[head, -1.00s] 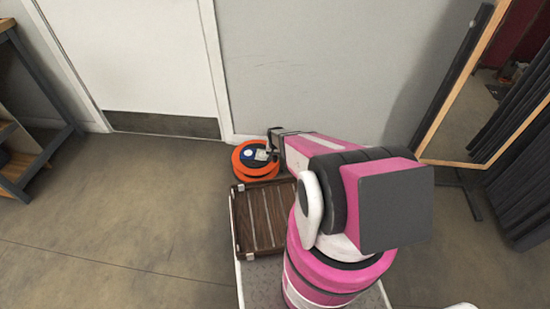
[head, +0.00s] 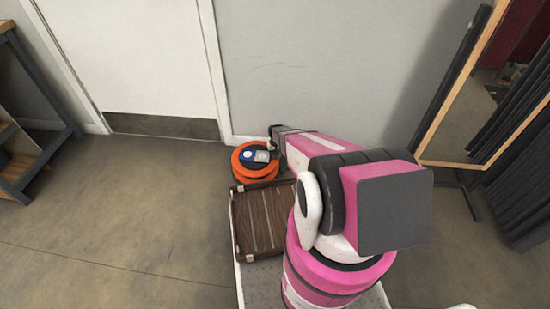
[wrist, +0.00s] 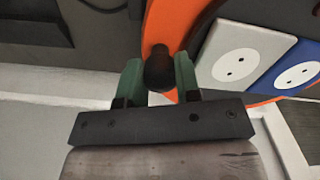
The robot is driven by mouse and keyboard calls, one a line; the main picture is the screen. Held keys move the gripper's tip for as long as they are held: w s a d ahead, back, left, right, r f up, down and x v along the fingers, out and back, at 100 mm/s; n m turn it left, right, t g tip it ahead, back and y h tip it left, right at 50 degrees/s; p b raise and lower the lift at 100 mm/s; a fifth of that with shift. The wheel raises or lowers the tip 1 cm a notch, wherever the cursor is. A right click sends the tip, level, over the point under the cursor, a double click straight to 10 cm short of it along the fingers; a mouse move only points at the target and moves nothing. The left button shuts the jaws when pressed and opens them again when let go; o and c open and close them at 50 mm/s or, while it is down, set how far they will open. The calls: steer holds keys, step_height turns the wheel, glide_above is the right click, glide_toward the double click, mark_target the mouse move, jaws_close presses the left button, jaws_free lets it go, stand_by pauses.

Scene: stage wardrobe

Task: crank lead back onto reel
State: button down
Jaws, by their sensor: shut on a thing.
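The orange reel (head: 246,172) stands on the floor against the grey wall, just beyond the wooden slatted deck. In the wrist view the reel's orange rim (wrist: 178,22) and its white and blue sockets (wrist: 238,58) fill the upper right. My gripper (wrist: 158,80) is at the reel's right edge, its two green fingers shut on the dark crank knob (wrist: 159,68). In the head view my arm partly covers the gripper and the knob. A dark cord (wrist: 104,6) shows at the top of the wrist view; I cannot tell how much lead is off the reel.
A white door (head: 140,60) is at the left behind the reel. A shelf unit (head: 30,130) stands at the far left, and a wood-framed mirror (head: 452,100) at the right. The floor at left is clear.

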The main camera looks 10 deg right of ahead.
steer(key=shift+w+d+n, duration=0.1)
steer(key=shift+w+n, duration=0.5)
steer(key=c, duration=1.1)
jaws_free()
steer(key=shift+r, duration=0.15)
step_height(320, 180, up, 10)
steer(key=shift+r, duration=0.25)
